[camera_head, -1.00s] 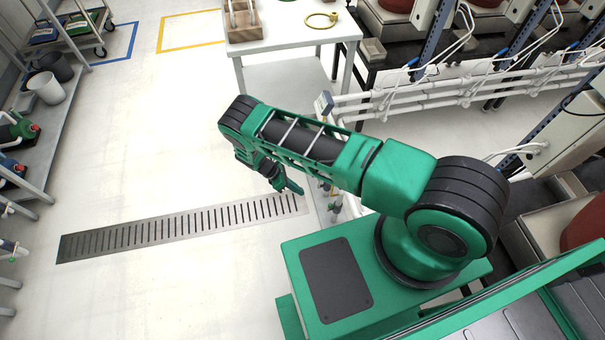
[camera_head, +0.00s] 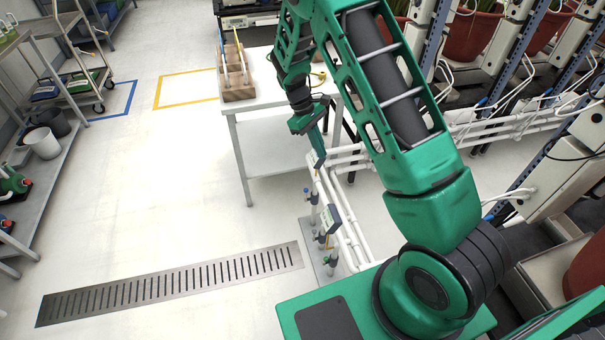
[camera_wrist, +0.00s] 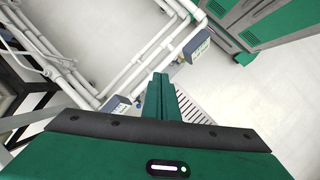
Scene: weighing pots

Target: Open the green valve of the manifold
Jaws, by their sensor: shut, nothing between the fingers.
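The manifold (camera_head: 345,222) is a run of white pipes beside the floor drain, right of centre in the head view. Small valves stand along its left side: one (camera_head: 308,191) looks bluish, and two lower ones (camera_head: 321,239) (camera_head: 332,261) are dark. I cannot surely tell which is green. Two grey-blue boxes with displays sit on the pipes, the nearer one (camera_head: 330,218) and one by my gripper; both show in the wrist view (camera_wrist: 196,46) (camera_wrist: 114,104). My gripper (camera_head: 318,148) is shut and empty, pointing down above the manifold's far end. Its fingers (camera_wrist: 161,88) are together in the wrist view.
A white bench (camera_head: 270,103) with a wooden rack (camera_head: 236,75) stands behind my gripper. White pipes and cables, posts and red pots (camera_head: 480,28) fill the right. The pale floor (camera_head: 150,180) on the left is open, with a slotted drain (camera_head: 170,284).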

